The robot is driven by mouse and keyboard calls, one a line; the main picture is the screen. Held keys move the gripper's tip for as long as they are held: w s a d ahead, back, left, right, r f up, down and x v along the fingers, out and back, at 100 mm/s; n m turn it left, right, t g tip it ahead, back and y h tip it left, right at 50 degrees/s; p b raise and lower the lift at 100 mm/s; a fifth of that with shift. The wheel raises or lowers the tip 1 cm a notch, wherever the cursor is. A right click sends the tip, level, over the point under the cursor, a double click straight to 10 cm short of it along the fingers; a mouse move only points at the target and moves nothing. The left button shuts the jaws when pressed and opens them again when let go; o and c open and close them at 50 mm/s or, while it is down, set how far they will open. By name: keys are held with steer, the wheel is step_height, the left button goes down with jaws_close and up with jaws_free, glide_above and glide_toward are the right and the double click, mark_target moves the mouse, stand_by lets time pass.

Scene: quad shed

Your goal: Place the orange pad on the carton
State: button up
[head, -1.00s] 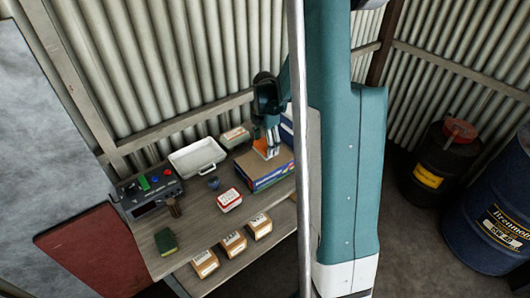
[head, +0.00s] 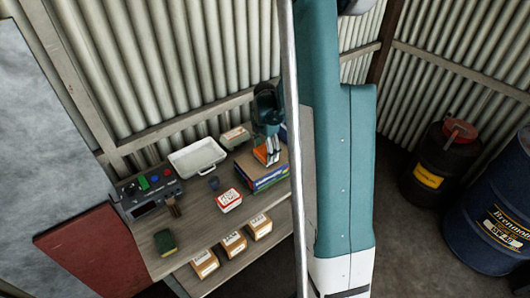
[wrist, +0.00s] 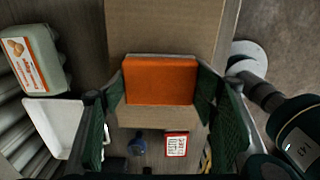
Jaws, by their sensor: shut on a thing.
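The orange pad (head: 261,156) is a flat block held in my gripper (head: 267,150), over the top of a brown carton (head: 252,170) with blue printed sides. In the wrist view, the orange pad (wrist: 160,80) sits between the green fingers of my gripper (wrist: 161,92), which is shut on it. The carton's bare brown top (wrist: 160,30) shows behind and around the pad there. The pad looks level and close to the carton's top; I cannot tell whether they touch. My arm hides the carton's right end in the head view.
On the bench are an egg box (head: 235,137), a white tray (head: 198,158), a dark blue cup (head: 214,183), a red-and-white box (head: 229,201), a control box (head: 150,190), a brush (head: 174,207) and a sponge (head: 165,242). Small boxes (head: 233,243) sit on a lower shelf.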

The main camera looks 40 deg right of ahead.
mark_target(265, 151)
steer(key=shift+f, duration=0.2)
steer(key=o, duration=0.9)
steer(key=shift+r, duration=0.25)
steer(key=shift+r+p, duration=0.35)
steer(key=shift+r, duration=5.6)
